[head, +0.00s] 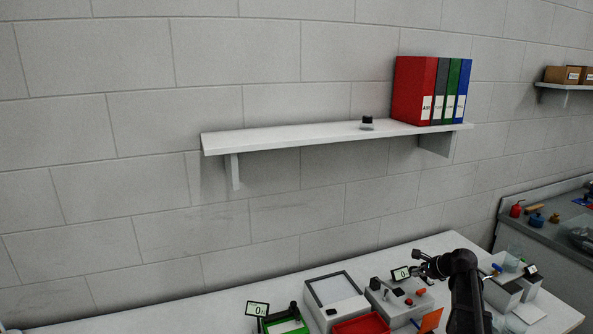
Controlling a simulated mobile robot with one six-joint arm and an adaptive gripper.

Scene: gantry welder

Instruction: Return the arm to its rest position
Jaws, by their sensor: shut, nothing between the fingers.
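My gripper (422,266) is at the lower right in the head view, at the end of my dark arm. It is small and dark here; its fingers are shut with nothing between them. My arm hides part of the bench to the right.
A wall shelf (290,138) holds binders (414,88) and a small jar (367,122). The bench's left part and the space above it look clear.

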